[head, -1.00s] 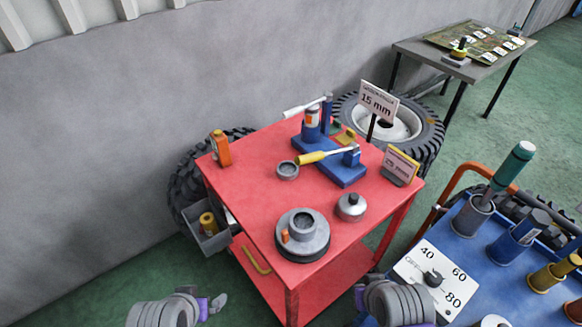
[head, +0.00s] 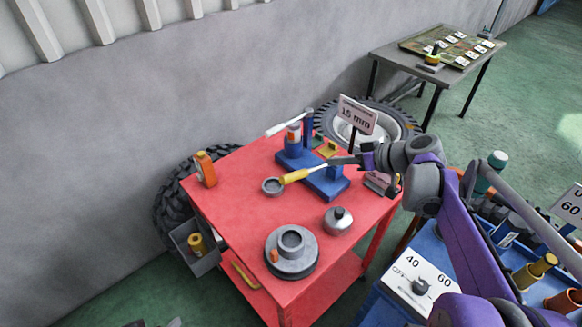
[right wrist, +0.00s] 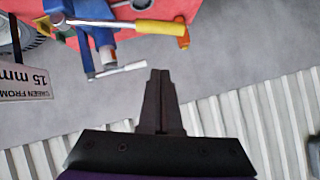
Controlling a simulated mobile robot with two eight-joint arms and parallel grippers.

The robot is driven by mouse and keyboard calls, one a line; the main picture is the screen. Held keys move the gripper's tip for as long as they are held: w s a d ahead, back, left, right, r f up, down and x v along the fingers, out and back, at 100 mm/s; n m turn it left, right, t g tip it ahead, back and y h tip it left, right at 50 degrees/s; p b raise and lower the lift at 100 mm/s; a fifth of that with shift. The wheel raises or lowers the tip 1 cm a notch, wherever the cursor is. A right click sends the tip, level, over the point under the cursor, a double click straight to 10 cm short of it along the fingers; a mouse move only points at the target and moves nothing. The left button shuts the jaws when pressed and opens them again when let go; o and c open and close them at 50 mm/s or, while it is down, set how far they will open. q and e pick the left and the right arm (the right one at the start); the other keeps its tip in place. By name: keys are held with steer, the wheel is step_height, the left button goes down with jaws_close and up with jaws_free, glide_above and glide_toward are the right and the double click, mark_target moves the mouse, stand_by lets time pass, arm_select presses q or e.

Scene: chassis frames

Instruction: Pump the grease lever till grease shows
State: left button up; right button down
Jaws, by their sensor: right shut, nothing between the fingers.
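A blue fixture (head: 329,183) on the red cart carries an upright cylinder with an orange band (head: 294,135). A lever with a white handle (head: 287,123) sticks out left from its top; it also shows in the right wrist view (right wrist: 122,69). A yellow-handled bar (head: 296,176) lies across the fixture's front; its handle shows in the right wrist view (right wrist: 160,27). My right gripper (head: 362,160) is at the fixture's right end, near the bar. Its fingertips (right wrist: 160,72) are shut and empty. I cannot tell whether any grease shows. My left gripper is out of view.
A 15 mm sign (head: 358,115) stands close behind my right gripper. A grey ring (head: 272,187), a lidded pot (head: 338,220), a round hub (head: 291,263) and an orange bottle (head: 206,168) stand on the red cart (head: 232,214). A blue tool cart is at right.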

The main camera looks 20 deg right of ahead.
steer(key=shift+w+d+r, duration=0.1)
steer(key=shift+d+r, duration=0.05)
steer(key=s+f+x, duration=0.1)
steer(key=f+x, duration=0.1)
steer(key=x, duration=1.1)
steer(key=shift+s, duration=0.4)
